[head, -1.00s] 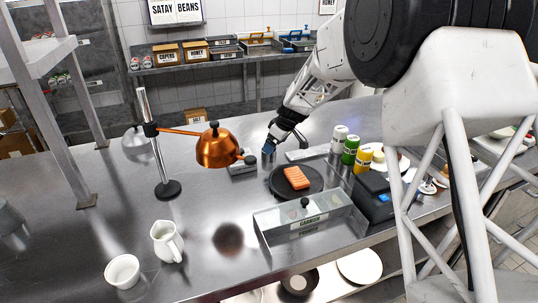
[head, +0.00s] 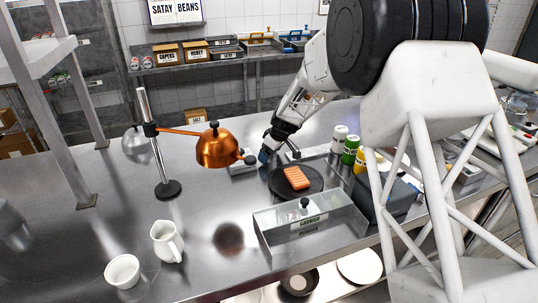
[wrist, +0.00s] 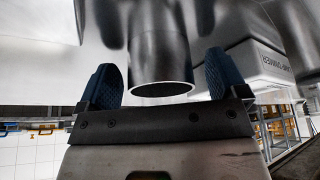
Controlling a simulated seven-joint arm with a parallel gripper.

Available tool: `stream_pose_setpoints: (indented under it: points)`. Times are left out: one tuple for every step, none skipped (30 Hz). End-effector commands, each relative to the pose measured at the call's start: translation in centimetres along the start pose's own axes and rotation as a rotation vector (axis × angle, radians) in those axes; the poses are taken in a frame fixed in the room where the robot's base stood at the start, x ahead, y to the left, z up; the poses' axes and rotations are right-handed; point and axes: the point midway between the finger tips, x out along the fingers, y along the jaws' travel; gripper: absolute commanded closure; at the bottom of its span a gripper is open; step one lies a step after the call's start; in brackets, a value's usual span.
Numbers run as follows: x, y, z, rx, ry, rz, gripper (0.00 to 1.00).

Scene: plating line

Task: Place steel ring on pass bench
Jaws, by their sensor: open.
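The steel ring (wrist: 160,45) shows in the wrist view as a shiny grey cylinder with a round open rim. My gripper (wrist: 160,82) is open, with one blue fingertip on each side of the ring. I see a gap between the ring and both fingers. In the head view my gripper (head: 264,160) is low over the steel pass bench (head: 215,230), just left of the dark plate (head: 275,187). The ring cannot be made out in the head view, where my gripper and wrist cover that spot.
An orange fillet (head: 297,178) lies on the dark plate. A grey dimmer box (head: 241,168) stands close left of my gripper. A copper lamp (head: 217,150) hangs left. A lidded garnish box (head: 310,222) sits in front, bottles (head: 338,140) right. Bench front left holds a jug (head: 167,243).

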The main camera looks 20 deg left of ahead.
Motion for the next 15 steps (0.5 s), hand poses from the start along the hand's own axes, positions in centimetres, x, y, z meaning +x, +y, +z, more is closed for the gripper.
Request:
stream_pose_setpoints:
  points:
    - [-0.01, 0.0, 0.0, 0.0, 0.0, 0.0, 0.08]
    - [-0.01, 0.0, 0.01, 0.0, 0.0, 0.0, 0.08]
    - [-0.01, 0.0, 0.01, 0.0, 0.0, 0.0, 0.08]
    - [-0.01, 0.0, 0.01, 0.0, 0.0, 0.0, 0.08]
    - [-0.02, 0.0, 0.0, 0.0, 0.0, 0.0, 0.08]
    - [-0.01, 0.0, 0.01, 0.0, 0.0, 0.0, 0.08]
    - [-0.01, 0.01, 0.01, 0.0, 0.0, 0.0, 0.08]
    - [-0.01, 0.01, 0.01, 0.0, 0.0, 0.0, 0.13]
    - [-0.02, 0.01, 0.01, 0.0, 0.0, 0.0, 0.19]
    - [-0.02, 0.01, 0.01, 0.0, 0.0, 0.0, 0.24]
    - [-0.02, 0.0, 0.01, 0.0, 0.0, 0.0, 0.28]
    - [-0.02, 0.0, 0.01, 0.0, 0.0, 0.0, 0.35]
    - [-0.02, 0.0, 0.01, 0.0, 0.0, 0.0, 0.39]
    - [-0.02, 0.0, 0.01, 0.0, 0.0, 0.0, 0.44]
    - [-0.02, 0.0, 0.01, 0.0, 0.0, 0.0, 0.5]
